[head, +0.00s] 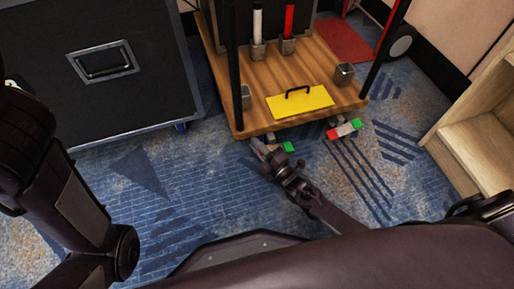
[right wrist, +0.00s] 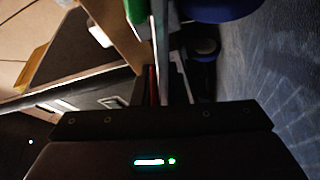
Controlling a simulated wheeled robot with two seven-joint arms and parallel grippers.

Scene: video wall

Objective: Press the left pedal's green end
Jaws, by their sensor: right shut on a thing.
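The left pedal's green end (head: 288,147) shows at the front edge of the wooden platform, just right of my right gripper's fingers. My right gripper (head: 258,146) is low at the platform's front edge and hides most of that pedal. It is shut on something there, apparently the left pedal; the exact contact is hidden. In the right wrist view a green block (right wrist: 138,10) shows at the top, close beside the narrow closed fingers. The right pedal (head: 344,129) lies further right, with one red end and one green end. My left arm is at the left; its gripper is out of view.
The wooden platform (head: 235,110) bears a yellow plate (head: 300,103) with a black handle, metal cups and dark posts. A black case (head: 100,95) stands at left, a wooden shelf (head: 480,145) at right. Blue patterned carpet lies open in front.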

